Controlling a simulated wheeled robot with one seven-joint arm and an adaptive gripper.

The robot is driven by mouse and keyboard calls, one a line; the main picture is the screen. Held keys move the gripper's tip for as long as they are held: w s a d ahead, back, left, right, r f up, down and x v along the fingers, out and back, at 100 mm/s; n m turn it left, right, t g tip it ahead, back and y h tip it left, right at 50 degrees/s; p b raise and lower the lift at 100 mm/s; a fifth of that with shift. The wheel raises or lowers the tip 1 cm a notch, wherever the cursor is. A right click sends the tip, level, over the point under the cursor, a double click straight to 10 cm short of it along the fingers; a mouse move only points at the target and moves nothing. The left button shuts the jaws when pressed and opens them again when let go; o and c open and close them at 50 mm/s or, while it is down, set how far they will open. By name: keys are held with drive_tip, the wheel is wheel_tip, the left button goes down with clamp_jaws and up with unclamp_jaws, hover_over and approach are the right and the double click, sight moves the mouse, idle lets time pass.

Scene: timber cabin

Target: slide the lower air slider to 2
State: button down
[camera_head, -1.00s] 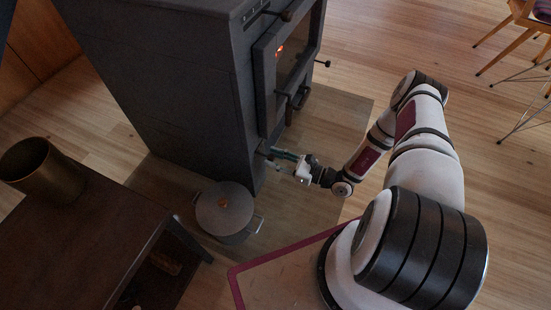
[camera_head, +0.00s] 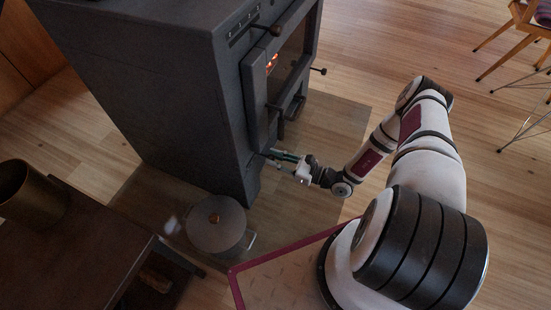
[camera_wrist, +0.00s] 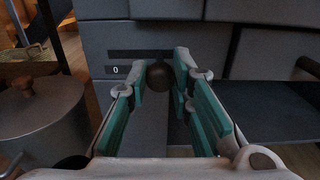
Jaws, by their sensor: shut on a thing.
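The lower air slider's round dark knob (camera_wrist: 160,75) shows in the wrist view on the stove's low front, at a dark slot (camera_wrist: 140,54). A label "0" (camera_wrist: 115,70) is left of the knob. I see no "2"; the right part of the scale is hidden by my finger. My gripper (camera_wrist: 162,80) has its teal-padded fingers either side of the knob and is shut on it. In the head view my gripper (camera_head: 283,159) reaches the lower front of the dark stove (camera_head: 190,90); the knob is too small to make out there.
A lidded grey pot (camera_head: 216,225) stands on the floor close to the stove's side. A dark table (camera_head: 90,245) with a brass bucket (camera_head: 28,195) is at lower left. Stove door handles (camera_head: 281,125) jut out above my gripper.

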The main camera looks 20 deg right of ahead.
drive_tip(key=c, duration=1.4)
unclamp_jaws()
drive_tip(key=shift+c, duration=0.2)
drive_tip(key=v, duration=1.2)
drive_tip(key=shift+d+r, duration=0.1)
